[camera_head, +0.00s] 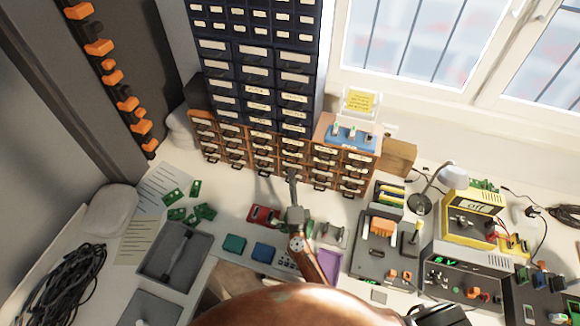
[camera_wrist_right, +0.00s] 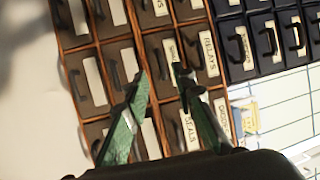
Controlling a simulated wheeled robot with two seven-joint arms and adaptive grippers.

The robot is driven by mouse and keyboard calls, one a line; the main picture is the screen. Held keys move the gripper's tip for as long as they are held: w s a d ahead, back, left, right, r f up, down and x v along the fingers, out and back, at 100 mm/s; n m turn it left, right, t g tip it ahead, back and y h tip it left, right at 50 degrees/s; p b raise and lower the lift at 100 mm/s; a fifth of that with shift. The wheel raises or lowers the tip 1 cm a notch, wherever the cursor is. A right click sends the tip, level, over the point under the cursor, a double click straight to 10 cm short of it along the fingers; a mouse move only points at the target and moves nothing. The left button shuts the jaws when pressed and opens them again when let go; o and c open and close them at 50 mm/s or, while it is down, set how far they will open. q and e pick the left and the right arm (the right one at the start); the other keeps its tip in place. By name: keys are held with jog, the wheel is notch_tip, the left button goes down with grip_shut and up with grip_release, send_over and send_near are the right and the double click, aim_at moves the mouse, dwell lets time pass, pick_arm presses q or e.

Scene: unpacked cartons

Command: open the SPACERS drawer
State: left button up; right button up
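The wooden drawer cabinet (camera_head: 265,155) stands at the back of the bench, with small dark drawers, pale labels and dark handles. My right gripper (camera_head: 292,178) is in front of its middle drawers. In the right wrist view its two green fingers (camera_wrist_right: 159,72) are open, with a gap between the tips. The tips lie over one drawer's handle (camera_wrist_right: 161,62); I cannot tell whether they touch it. That drawer's label (camera_wrist_right: 171,52) is partly covered by a finger, and I cannot read SPACERS surely. The drawers in view look shut. My left gripper is not in view.
Dark blue drawers (camera_head: 255,75) rise above the wooden cabinet. A grey tray (camera_head: 176,258), green boards (camera_head: 190,213) and small coloured boxes (camera_head: 249,247) lie on the bench in front. A desk lamp (camera_head: 440,180) and a yellow instrument (camera_head: 470,215) stand at right.

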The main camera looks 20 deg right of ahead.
jog(key=x, duration=0.6)
jog(key=shift+w+r, duration=0.1)
grip_shut()
dwell(0.6)
